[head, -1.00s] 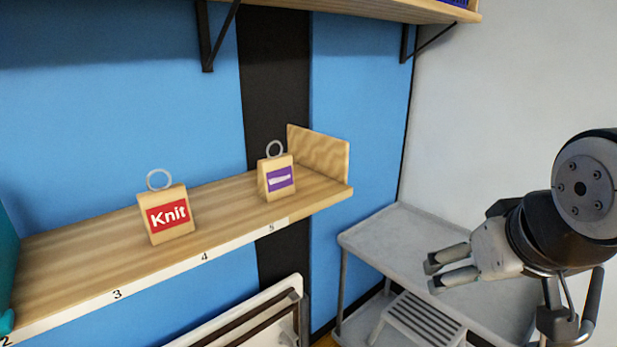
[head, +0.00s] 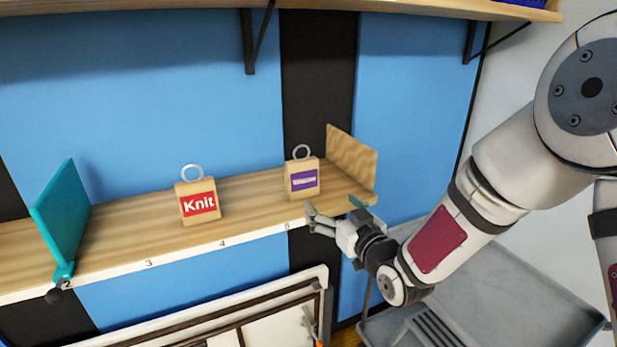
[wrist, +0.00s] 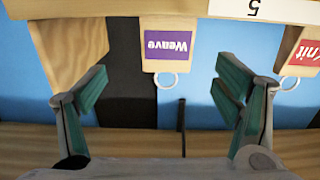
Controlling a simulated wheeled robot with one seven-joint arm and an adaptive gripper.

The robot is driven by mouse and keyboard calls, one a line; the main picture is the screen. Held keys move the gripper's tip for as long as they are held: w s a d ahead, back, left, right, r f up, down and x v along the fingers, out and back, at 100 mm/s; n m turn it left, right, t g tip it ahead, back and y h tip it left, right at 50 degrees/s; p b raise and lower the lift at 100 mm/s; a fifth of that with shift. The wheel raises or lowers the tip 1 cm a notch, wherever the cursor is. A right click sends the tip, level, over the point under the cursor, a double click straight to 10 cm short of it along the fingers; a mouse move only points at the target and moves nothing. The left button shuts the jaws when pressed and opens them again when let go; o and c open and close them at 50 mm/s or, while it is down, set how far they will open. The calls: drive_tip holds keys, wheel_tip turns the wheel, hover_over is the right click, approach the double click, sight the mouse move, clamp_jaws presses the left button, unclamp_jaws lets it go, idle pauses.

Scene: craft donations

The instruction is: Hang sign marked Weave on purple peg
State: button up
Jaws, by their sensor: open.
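The Weave sign is a small wooden block with a purple label and a metal ring on top. In the head view the Weave sign (head: 302,181) stands on the wooden shelf near position 5, its text too small to read. In the wrist view, upside down, the Weave sign (wrist: 168,45) shows its word clearly between my fingers. My gripper (head: 312,218) is open and empty, in front of the shelf edge just below the sign; its two fingers also show in the wrist view (wrist: 165,90). I see no purple peg.
A Knit sign (head: 198,203) with a red label stands to the left on the shelf (head: 130,238). A teal divider (head: 62,215) stands further left, a wooden end panel (head: 352,165) at right. A grey cart (head: 500,290) and a framed white board (head: 270,320) are below.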

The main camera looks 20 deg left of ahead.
sight(304, 171)
drive_tip(key=shift+y, duration=0.3)
drive_tip(key=b+x, duration=0.2)
drive_tip(key=x, duration=0.2)
drive_tip(key=b+x, duration=0.2)
drive_tip(key=x, duration=0.3)
drive_tip(key=b+x, duration=0.2)
drive_tip(key=x, duration=0.3)
drive_tip(key=shift+s+a+f+b, duration=0.2)
drive_tip(key=shift+s+a+b, duration=0.05)
drive_tip(key=shift+s+b, duration=0.1)
drive_tip(key=shift+w+a+r, duration=0.1)
drive_tip(key=shift+a, duration=0.1)
drive_tip(key=c, duration=0.9)
drive_tip(key=shift+r, duration=0.15)
drive_tip(key=shift+r, duration=1.4)
drive_tip(key=shift+p+v, duration=2.4)
drive_tip(key=shift+v, duration=5.65)
